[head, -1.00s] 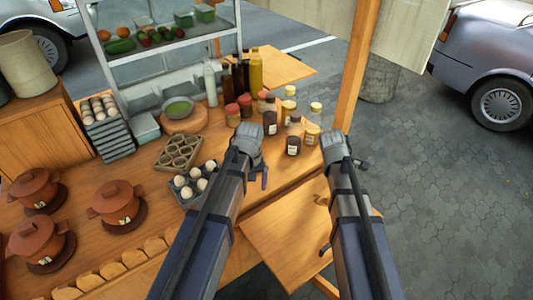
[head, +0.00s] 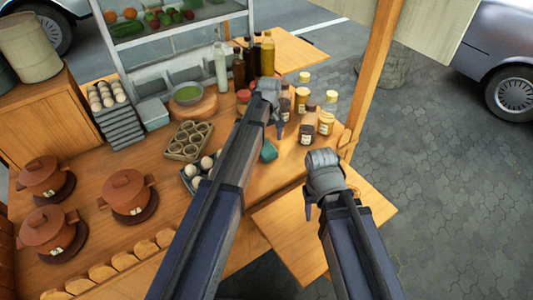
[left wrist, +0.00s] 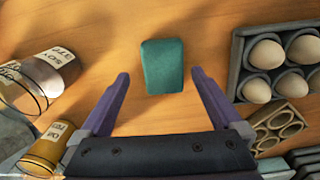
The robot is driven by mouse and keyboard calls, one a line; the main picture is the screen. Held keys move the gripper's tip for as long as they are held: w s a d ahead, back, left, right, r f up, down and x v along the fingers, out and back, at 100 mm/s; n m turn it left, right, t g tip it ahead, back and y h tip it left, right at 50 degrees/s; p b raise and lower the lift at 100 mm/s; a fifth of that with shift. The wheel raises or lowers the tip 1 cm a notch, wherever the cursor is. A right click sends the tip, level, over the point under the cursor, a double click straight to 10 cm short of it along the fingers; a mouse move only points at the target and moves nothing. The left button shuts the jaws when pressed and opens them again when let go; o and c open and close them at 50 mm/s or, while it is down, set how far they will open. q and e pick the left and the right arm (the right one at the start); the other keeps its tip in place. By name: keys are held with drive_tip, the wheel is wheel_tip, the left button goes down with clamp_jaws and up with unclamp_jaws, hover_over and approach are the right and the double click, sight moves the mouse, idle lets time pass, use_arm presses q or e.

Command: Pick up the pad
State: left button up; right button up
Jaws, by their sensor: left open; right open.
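The pad is a small teal block (head: 268,152) lying on the wooden counter, just below my left gripper in the head view. In the left wrist view the pad (left wrist: 162,62) lies flat, upper centre, between and slightly beyond the fingertips. My left gripper (head: 279,131) is open and empty above the counter; its two purple fingers (left wrist: 160,76) point toward the pad with a gap on each side. My right gripper (head: 308,210) is open and empty, over the lower wooden shelf at the front right; its fingers are partly hidden.
Jars and bottles (head: 308,132) stand close to my left gripper. Clay pots (head: 127,193) stand at the left.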

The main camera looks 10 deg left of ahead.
sight(266, 148)
use_arm(q)
drive_tip(key=shift+w+a+f+b, duration=0.1)
drive_tip(key=shift+a+f+b, duration=0.1)
drive_tip(key=shift+f+b, duration=0.6)
drive_tip(key=shift+w+a+f+b, duration=0.1)
drive_tip(key=shift+a+f+b, duration=0.1)
drive_tip(key=shift+f+b, duration=0.65)
drive_tip(key=shift+w+a+f+b, duration=0.1)
drive_tip(key=shift+a+f+b, duration=0.1)
drive_tip(key=shift+f+b, duration=0.6)
use_arm(e)
drive_tip(key=shift+f, duration=2.6)
use_arm(q)
drive_tip(key=shift+f+b, duration=0.3)
drive_tip(key=shift+f, duration=0.3)
use_arm(e)
drive_tip(key=shift+f, duration=0.5)
use_arm(q)
drive_tip(key=shift+r, duration=0.1)
drive_tip(key=shift+c, duration=0.2)
use_arm(e)
drive_tip(key=shift+r, duration=0.1)
use_arm(q)
drive_tip(key=c, duration=1.1)
drive_tip(key=shift+r, duration=0.1)
drive_tip(key=shift+c, duration=0.2)
use_arm(e)
drive_tip(key=shift+r, duration=0.1)
